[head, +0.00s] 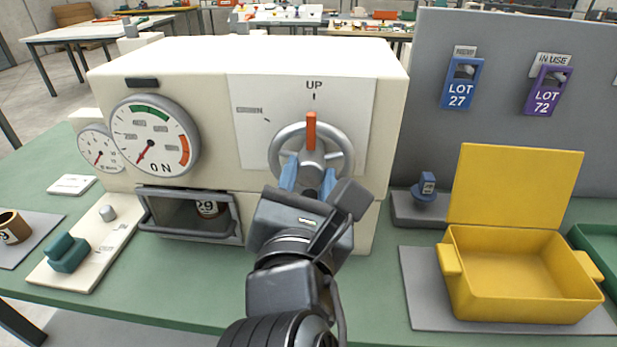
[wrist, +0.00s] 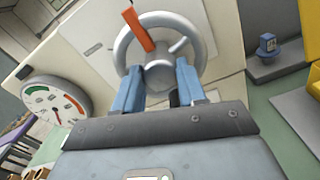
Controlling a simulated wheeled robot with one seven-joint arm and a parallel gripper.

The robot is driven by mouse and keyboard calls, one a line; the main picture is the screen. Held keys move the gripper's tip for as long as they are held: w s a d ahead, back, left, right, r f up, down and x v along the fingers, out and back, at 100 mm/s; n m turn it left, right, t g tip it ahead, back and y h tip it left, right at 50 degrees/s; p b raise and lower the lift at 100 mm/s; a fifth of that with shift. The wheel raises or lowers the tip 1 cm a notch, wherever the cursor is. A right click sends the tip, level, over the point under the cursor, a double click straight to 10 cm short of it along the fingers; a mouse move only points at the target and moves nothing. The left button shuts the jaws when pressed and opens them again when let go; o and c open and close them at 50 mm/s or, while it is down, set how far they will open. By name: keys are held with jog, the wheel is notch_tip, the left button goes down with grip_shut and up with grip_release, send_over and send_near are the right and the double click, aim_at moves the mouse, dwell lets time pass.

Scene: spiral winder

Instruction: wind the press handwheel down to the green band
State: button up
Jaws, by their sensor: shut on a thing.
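The press handwheel (head: 343,140) is a grey wheel with an orange marker (head: 310,131) pointing straight up at the UP label. My gripper (head: 308,174) is shut on the lower part of the wheel. In the wrist view its blue fingers (wrist: 158,80) stand either side below the round hub, and the exact contact is partly hidden. The large dial gauge (head: 155,136) on the left of the press has a green band (head: 149,111) at the top and a red band at the right. Its red needle points to the lower left, near zero, outside the green band.
The cream press (head: 250,60) has a framed opening (head: 190,214) with a labelled cup inside. A smaller gauge (head: 101,149) sits at its left. A green-handled lever (head: 67,252) stands front left. A yellow open box (head: 520,285) and a grey panel with lot tags (head: 461,83) are right.

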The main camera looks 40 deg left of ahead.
jog(key=shift+c, duration=0.8)
jog(key=shift+m, duration=0.3)
